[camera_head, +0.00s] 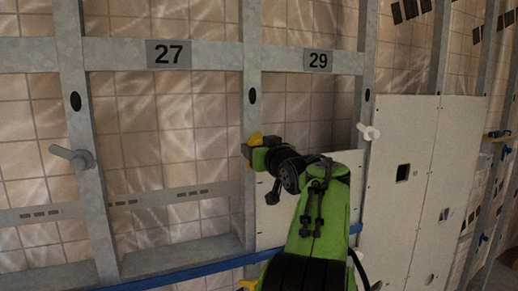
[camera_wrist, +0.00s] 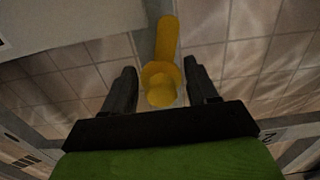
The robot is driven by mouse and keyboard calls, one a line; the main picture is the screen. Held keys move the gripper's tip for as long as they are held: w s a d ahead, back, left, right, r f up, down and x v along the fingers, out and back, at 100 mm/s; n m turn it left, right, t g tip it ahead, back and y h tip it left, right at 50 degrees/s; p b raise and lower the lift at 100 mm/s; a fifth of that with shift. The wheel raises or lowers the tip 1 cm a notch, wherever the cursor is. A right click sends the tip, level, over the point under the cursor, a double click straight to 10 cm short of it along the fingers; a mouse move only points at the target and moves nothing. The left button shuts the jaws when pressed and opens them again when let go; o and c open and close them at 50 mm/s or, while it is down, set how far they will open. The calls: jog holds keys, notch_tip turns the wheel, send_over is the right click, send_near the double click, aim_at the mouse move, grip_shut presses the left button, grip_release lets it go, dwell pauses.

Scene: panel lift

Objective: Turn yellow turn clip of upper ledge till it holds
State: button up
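The yellow turn clip (camera_wrist: 166,38) is in the wrist view, with a round hub and a lever pointing up in the picture. It sits on a grey metal stud. My gripper (camera_wrist: 160,68) is open, with one dark finger on each side of the hub and a small gap on both sides. In the head view the clip (camera_head: 255,138) shows as a small yellow piece at the stud, partly hidden by my gripper (camera_head: 248,150). A white panel (camera_head: 268,222) stands below it, partly behind my arm. The upper ledge itself is not clearly visible.
A grey clip (camera_head: 72,157) is on the left stud and a white clip (camera_head: 369,132) on the right stud. A blue rail (camera_head: 190,269) runs along the bottom. A second yellow piece (camera_head: 247,285) shows low by my arm. White panels (camera_head: 420,150) cover the right.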

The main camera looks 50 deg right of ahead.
jog(key=shift+r, duration=0.15)
jog(key=shift+s+a, duration=0.15)
jog(key=shift+s, duration=0.1)
jog(key=b+v, duration=0.1)
jog(key=v, duration=1.4)
jog(key=shift+a, duration=0.2)
